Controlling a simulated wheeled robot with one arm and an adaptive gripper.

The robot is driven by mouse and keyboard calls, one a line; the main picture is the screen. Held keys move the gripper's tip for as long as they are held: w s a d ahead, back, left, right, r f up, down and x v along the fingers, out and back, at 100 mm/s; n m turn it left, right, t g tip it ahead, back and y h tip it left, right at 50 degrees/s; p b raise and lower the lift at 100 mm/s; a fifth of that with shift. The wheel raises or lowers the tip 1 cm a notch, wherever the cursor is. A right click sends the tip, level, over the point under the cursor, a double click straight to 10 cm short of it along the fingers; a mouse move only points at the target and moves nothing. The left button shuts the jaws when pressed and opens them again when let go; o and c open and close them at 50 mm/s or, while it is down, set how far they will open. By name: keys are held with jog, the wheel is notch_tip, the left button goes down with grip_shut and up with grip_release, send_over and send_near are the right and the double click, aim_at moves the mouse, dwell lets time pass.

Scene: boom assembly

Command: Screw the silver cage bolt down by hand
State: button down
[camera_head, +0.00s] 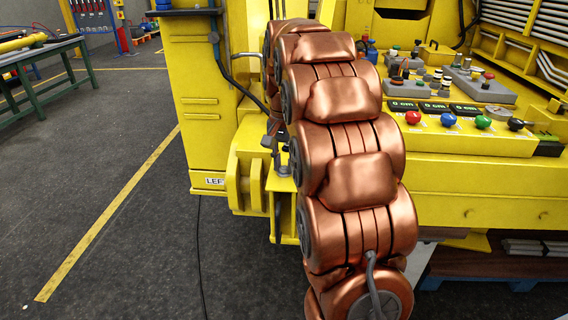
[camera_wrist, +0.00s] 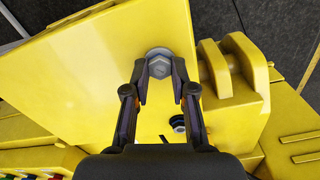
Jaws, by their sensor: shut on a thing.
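The silver cage bolt (camera_wrist: 159,63) shows in the wrist view as a hex head on a round washer, set against a flat yellow plate (camera_wrist: 70,75). My gripper (camera_wrist: 160,82) has its two dark fingertips on either side of the bolt head, and it is shut on the bolt. The fingers hide the sides of the head.
Yellow lugs (camera_wrist: 228,72) stand right of the bolt, and a dark round fitting (camera_wrist: 178,123) sits below it. In the head view a control panel (camera_head: 465,130) with coloured knobs lies right of my arm. A green workbench (camera_head: 40,60) stands far left; the floor between is clear.

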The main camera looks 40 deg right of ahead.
aim_at(284, 167)
jog(key=m, duration=0.4)
jog(key=shift+r+m, duration=0.2)
jog(key=shift+m, duration=0.1)
jog(key=shift+m+p, duration=0.35)
jog(key=shift+m, duration=1.55)
jog(key=c, duration=1)
grip_release()
jog(key=shift+f, duration=0.15)
jog(key=shift+o, duration=0.2)
notch_tip(284, 167, up, 12)
